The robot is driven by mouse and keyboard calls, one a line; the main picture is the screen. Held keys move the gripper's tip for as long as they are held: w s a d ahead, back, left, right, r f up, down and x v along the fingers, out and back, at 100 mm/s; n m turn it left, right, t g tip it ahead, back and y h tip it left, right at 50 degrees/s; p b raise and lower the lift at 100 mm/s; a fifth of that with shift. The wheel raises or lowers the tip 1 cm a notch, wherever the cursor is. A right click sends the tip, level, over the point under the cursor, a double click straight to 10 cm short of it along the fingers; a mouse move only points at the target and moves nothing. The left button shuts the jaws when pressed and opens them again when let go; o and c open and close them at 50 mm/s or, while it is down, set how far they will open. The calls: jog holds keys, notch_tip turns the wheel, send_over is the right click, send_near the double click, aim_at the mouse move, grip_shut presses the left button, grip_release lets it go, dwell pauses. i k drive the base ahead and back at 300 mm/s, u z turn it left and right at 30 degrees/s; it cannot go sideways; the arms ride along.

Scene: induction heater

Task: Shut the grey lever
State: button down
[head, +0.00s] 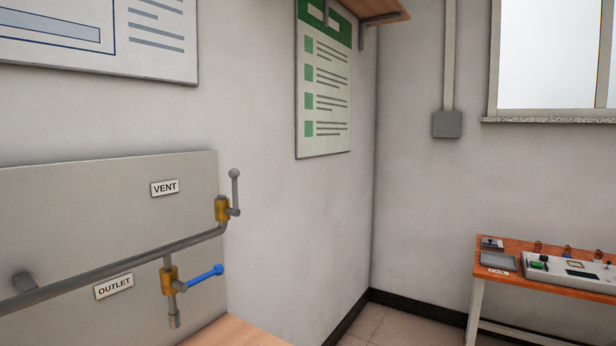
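The grey lever (235,190) is on the brass valve (222,208) beside the VENT label (164,187), at the right edge of a grey wall panel. It points straight up and has a round knob at its top. A blue lever (206,277) is on a lower brass valve (169,280) beside the OUTLET label (114,287). It points right and slightly up. My gripper is not in view.
A grey pipe (110,267) runs along the panel (60,210) to the upper valve. A wooden surface (235,333) lies below the valves. An orange-topped table (500,277) with devices stands at the far right. A shelf (375,10) hangs above.

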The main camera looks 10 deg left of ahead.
aim_at(234, 173)
jog(key=z, duration=0.05)
jog(key=i, duration=1.4)
jog(key=u, duration=1.25)
jog(key=i, duration=0.35)
jog(key=u, duration=0.2)
